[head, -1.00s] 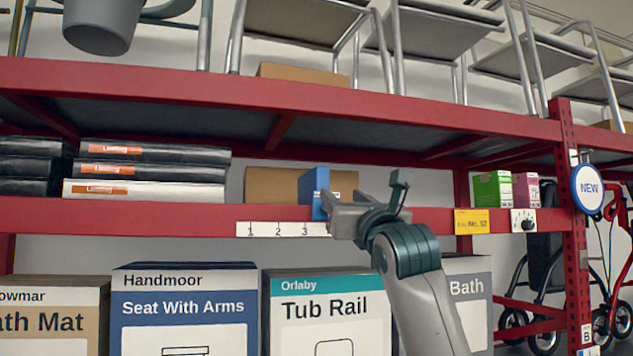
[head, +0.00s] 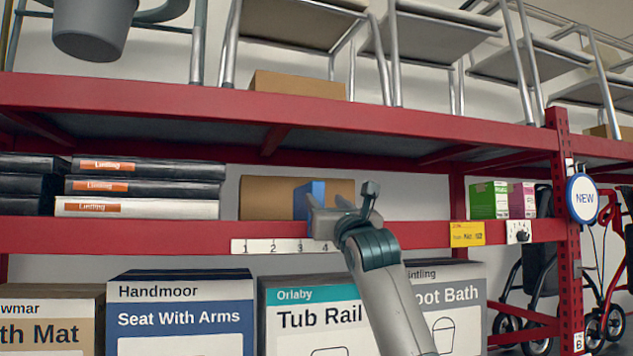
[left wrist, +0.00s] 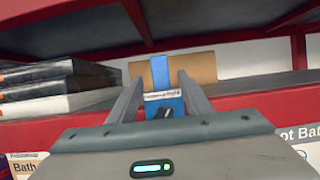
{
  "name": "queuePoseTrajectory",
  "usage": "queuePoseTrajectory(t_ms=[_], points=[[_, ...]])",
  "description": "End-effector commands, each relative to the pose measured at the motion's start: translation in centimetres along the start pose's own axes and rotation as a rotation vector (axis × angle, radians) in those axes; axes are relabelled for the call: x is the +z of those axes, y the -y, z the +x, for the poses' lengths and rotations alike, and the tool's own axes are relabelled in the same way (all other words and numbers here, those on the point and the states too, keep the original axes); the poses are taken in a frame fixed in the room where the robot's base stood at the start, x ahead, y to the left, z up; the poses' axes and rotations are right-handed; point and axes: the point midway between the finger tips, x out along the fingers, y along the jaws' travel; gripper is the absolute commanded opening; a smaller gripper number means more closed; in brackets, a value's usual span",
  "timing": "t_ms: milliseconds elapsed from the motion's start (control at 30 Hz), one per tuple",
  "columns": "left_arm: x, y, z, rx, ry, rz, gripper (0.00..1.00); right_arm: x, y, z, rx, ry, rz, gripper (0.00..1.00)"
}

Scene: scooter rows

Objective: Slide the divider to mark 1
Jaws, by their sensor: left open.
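The blue divider (head: 309,200) stands upright on the red shelf, about at marks 3 and 4 of the white number strip (head: 285,246). Mark 1 is at the strip's left end. My left gripper (head: 325,217) is in front of the divider and hides its lower right part. In the left wrist view the left gripper (left wrist: 163,101) is open, with one finger on each side of the divider (left wrist: 160,73) and its blue lower part with a pale label. I cannot tell whether the fingers touch it. My right gripper is not in view.
Black and white boxes (head: 140,188) are stacked left of the divider. A brown box (head: 265,198) lies behind it. Green (head: 489,200) and pink (head: 521,200) boxes stand at the right. The shelf between the stack and the divider looks clear in front.

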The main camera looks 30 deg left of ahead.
Motion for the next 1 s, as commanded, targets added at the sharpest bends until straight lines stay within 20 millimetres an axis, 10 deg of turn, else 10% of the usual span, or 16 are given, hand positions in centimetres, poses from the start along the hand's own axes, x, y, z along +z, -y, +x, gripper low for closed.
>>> queuePoseTrajectory(t_ms=[500,1000], points=[[0.3,0.0,7.5,0.001,0.001,0.002,0.45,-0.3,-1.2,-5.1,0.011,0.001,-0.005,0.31],[0.0,0.0,8.4,0.000,0.001,0.001,0.45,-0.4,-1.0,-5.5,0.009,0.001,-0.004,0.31]])
